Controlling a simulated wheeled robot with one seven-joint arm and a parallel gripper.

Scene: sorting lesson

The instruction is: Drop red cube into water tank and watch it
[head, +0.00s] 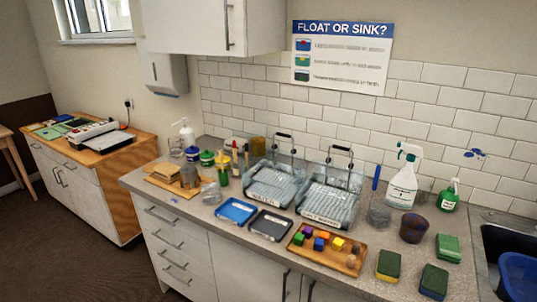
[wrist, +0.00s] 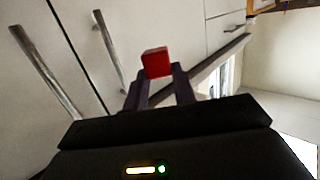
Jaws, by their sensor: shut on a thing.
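A red cube (wrist: 155,62) is between the fingertips of my gripper (wrist: 158,80) in the wrist view. My gripper is shut on it, and cabinet fronts with handles show behind. My gripper is not in the head view. Two clear tanks stand side by side on the counter against the tiled wall: a left tank (head: 270,187) and a right tank (head: 328,206). Each has a black-topped handle frame and a ribbed-looking inside. The water level is too small to tell.
A wooden tray (head: 307,257) with several coloured cubes and small balls lies before the right tank. A blue tray (head: 237,210) and a dark tray (head: 270,225) lie before the left tank. Bottles, sponges, a brown pot (head: 413,229) and a sink (head: 500,235) are to the right.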

